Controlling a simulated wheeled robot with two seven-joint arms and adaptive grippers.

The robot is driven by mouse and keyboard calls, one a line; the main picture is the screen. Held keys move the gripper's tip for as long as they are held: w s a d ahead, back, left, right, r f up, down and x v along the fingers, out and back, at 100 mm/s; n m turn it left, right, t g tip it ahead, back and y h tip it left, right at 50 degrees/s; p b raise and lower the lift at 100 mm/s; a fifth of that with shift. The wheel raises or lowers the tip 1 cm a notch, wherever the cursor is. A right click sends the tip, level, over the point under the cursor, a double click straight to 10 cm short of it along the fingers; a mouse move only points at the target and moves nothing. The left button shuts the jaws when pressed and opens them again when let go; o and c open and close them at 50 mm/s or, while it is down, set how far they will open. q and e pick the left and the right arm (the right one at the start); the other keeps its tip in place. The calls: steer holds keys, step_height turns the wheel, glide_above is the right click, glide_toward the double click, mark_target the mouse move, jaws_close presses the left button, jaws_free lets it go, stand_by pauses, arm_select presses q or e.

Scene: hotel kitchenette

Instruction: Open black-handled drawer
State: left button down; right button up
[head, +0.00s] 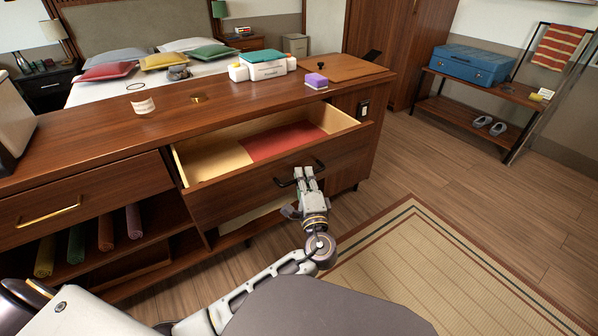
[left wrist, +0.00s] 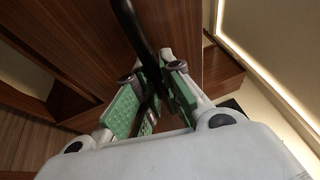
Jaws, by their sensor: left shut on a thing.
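The black-handled drawer (head: 285,172) is pulled out of the wooden cabinet, with its pale inside and a red lining or flat red item (head: 285,140) showing. Its black handle (head: 284,182) is on the front face. My left gripper (head: 305,174) is at the handle, shut on it. In the left wrist view the black handle (left wrist: 133,27) runs down between the green-padded fingers (left wrist: 150,95). My right gripper is not in view.
Another drawer with a gold handle (head: 48,215) is closed at the left, above a shelf of rolled cloths (head: 105,229). A purple sponge (head: 316,80) and a white-and-green box (head: 263,64) stand on the countertop. A woven rug (head: 430,265) lies on the floor at right.

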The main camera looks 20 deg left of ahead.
arm_select(q)
steer(key=shift+s+d+f, duration=0.1)
steer(key=shift+s+d, duration=0.15)
steer(key=c, duration=1.8)
jaws_free()
